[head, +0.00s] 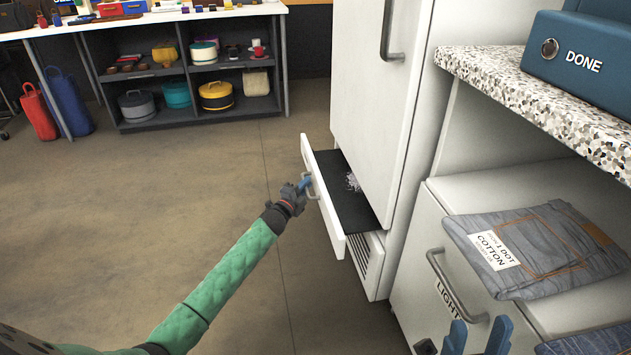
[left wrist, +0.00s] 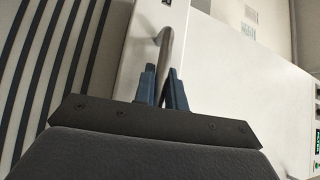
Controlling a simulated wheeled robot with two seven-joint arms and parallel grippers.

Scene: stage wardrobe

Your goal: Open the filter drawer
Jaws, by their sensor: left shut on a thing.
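The white filter drawer (head: 326,208) low on the tall white cabinet (head: 375,100) stands pulled out. Its dark inside shows, with a small pale fluffy clump (head: 353,182) in it. My left gripper (head: 304,184) is shut on the drawer's grey handle (head: 313,190). In the left wrist view the blue fingers (left wrist: 163,88) close around the metal handle bar (left wrist: 165,42); the exact contact is partly hidden. My right gripper (head: 477,336) shows at the bottom right of the head view, its two blue fingers apart with nothing between them.
A vented grille (head: 366,262) sits below the drawer. At right, folded jeans (head: 545,245) lie under a speckled counter (head: 545,100) with a blue "DONE" box (head: 580,60). A shelf unit (head: 190,85) stands at the back. The floor left of the drawer is clear.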

